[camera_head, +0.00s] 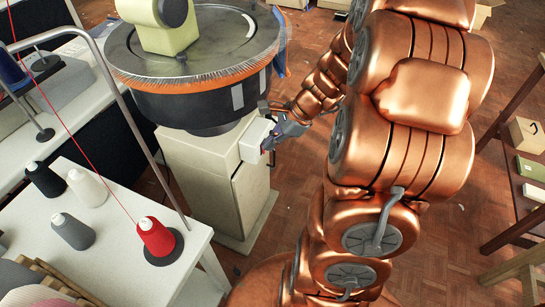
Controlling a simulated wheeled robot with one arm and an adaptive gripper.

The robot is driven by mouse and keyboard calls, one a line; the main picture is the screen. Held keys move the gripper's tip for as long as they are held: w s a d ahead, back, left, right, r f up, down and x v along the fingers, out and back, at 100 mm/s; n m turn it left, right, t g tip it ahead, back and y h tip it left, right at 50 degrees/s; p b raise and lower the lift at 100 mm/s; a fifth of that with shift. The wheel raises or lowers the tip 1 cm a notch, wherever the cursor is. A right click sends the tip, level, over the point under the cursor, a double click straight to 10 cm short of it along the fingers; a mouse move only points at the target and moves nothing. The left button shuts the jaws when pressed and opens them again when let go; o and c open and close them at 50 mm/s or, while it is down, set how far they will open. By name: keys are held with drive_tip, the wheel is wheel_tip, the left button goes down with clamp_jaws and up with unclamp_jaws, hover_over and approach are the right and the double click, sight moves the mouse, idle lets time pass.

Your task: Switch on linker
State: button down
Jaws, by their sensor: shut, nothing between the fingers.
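The round machine (190,50), which seems to be the linker, has a dark dial with an orange needle ring and stands on a beige cabinet base (205,175). A small white box (256,140) is fixed to the right side of the base, under the dial. My gripper (268,147) is shut and empty at the right side of this box. Its fingertips are close against the box face; I cannot tell whether they touch it. The switch itself is too small or hidden behind the fingers to make out.
A wooden shelf (515,235) stands at the right. Open parquet floor lies between.

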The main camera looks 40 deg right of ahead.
drive_tip(key=d+f+m+t+b, duration=0.1)
drive_tip(key=d+f+m, duration=0.3)
drive_tip(key=d, duration=0.2)
drive_tip(key=d+f+m+t+h+b, duration=0.1)
drive_tip(key=d+f+m, duration=0.2)
drive_tip(key=d, duration=0.3)
drive_tip(key=shift+w+d+f+m+t, duration=0.2)
drive_tip(key=shift+f+m+t, duration=0.1)
drive_tip(key=shift+f+m, duration=0.1)
drive_tip(key=w+a+r+b+x, duration=0.1)
drive_tip(key=x, duration=1.2)
drive_tip(key=shift+w+r+b, duration=0.35)
drive_tip(key=shift+w, duration=0.05)
